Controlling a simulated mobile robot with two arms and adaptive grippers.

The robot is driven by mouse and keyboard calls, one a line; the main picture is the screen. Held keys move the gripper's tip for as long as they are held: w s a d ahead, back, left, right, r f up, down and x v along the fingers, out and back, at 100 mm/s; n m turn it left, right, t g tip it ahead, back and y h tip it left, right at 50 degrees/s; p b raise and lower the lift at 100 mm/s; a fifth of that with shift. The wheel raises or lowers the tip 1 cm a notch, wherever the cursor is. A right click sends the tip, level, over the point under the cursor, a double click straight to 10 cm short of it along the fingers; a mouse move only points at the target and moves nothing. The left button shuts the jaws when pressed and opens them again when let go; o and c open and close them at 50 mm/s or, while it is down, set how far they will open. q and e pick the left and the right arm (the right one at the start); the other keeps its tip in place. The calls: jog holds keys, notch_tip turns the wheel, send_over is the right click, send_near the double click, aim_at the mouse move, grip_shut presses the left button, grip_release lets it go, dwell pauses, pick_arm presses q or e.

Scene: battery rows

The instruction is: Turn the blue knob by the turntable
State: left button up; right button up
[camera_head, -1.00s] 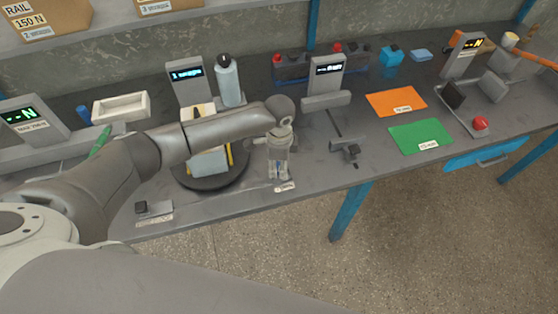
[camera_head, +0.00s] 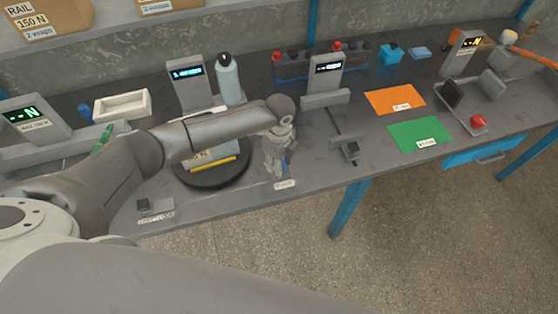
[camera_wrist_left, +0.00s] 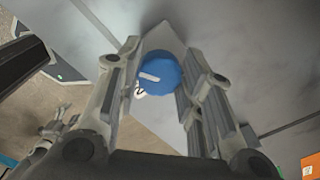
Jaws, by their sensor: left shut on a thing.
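The blue knob (camera_wrist_left: 158,73) has a white line on its top and sits between my left gripper's fingers in the left wrist view. My left gripper (camera_head: 279,170) is shut on it, pointing down at the front part of the bench, just right of the turntable. In the head view the fingers mostly hide the knob. The dark round turntable (camera_head: 213,182) carries a labelled pack with a yellow strip (camera_head: 213,164) along its near side; my forearm covers part of it. A grey gripper, seemingly my right one (camera_wrist_left: 55,135), shows small in the left wrist view, its opening unclear.
A grey display post (camera_head: 186,82) and a bottle (camera_head: 228,80) stand behind the turntable. A rail with a small dark block (camera_head: 350,149) lies to the right. Flat orange (camera_head: 394,102) and green (camera_head: 419,135) mats lie further right. The bench's front edge is close.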

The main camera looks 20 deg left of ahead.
pick_arm(q)
jog(key=o, duration=1)
notch_tip(320, 180, up, 12)
jog(key=shift+r, duration=0.1)
jog(key=shift+d, duration=0.1)
dwell(0.4)
